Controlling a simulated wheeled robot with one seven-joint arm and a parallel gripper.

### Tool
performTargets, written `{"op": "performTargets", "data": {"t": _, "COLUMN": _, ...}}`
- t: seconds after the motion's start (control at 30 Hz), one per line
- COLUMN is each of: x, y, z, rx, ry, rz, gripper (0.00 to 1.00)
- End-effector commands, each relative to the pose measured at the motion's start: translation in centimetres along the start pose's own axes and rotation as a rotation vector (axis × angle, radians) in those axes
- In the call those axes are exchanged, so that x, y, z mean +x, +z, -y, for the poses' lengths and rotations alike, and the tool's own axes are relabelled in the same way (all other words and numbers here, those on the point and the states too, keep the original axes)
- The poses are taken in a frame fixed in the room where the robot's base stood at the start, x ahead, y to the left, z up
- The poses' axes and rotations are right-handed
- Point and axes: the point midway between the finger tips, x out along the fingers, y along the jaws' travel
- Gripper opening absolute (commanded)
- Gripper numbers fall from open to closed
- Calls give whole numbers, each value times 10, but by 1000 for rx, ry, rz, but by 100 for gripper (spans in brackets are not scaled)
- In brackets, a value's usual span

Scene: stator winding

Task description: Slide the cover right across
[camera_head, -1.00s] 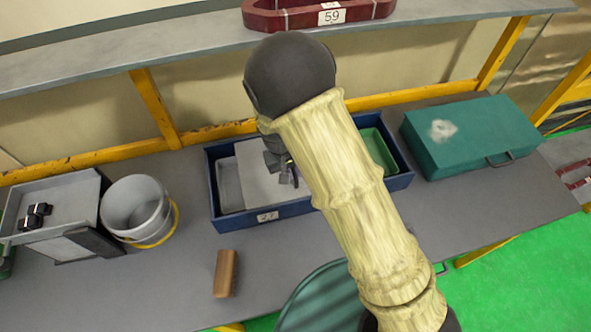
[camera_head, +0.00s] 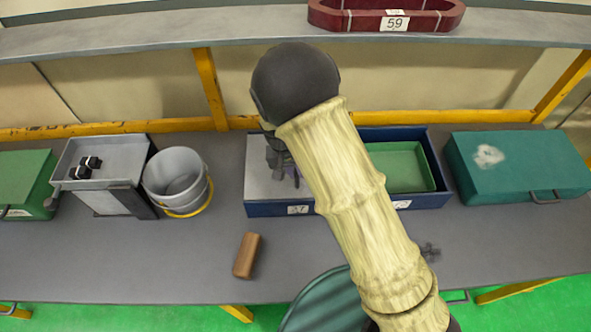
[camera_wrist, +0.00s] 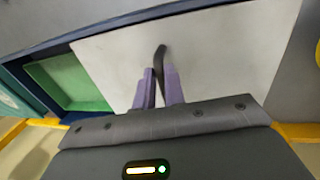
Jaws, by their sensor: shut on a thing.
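The cover (camera_wrist: 215,55) is a flat, pale grey panel on the blue box (camera_wrist: 130,17). In the head view the cover (camera_head: 258,178) lies over the left part of the blue box (camera_head: 265,209), and my arm hides some of it. The green tray (camera_head: 398,167) is uncovered in the right part of the box. It also shows in the wrist view (camera_wrist: 78,82), beside the cover's edge. My gripper (camera_wrist: 158,76) has its purple fingers close together on the dark handle (camera_wrist: 160,55) of the cover.
A grey bucket (camera_head: 172,172) and a grey bin (camera_head: 115,158) with black parts stand left of the box. A teal case (camera_head: 520,170) is at the right. A brown block (camera_head: 247,255) lies in front. A shelf (camera_head: 250,33) with a red tray (camera_head: 345,17) runs behind.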

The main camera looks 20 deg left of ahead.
Motion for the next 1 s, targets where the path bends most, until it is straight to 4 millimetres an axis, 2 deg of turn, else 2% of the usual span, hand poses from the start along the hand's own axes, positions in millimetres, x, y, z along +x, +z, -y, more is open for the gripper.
{"op": "performTargets", "data": {"t": 0.13, "x": -3, "y": -3, "z": 2, "rx": 0, "ry": -6, "rz": -12, "gripper": 0}}
{"op": "performTargets", "data": {"t": 0.17, "x": -4, "y": -3, "z": 2, "rx": 0, "ry": -7, "rz": -12, "gripper": 15}}
{"op": "performTargets", "data": {"t": 0.27, "x": -3, "y": -3, "z": 2, "rx": -1, "ry": -6, "rz": -10, "gripper": 33}}
{"op": "performTargets", "data": {"t": 0.67, "x": -6, "y": -2, "z": 2, "rx": -2, "ry": -4, "rz": -7, "gripper": 33}}
{"op": "performTargets", "data": {"t": 0.87, "x": -32, "y": -1, "z": 4, "rx": -6, "ry": -6, "rz": -10, "gripper": 33}}
{"op": "performTargets", "data": {"t": 1.0, "x": -59, "y": -1, "z": 4, "rx": -5, "ry": -6, "rz": -10, "gripper": 33}}
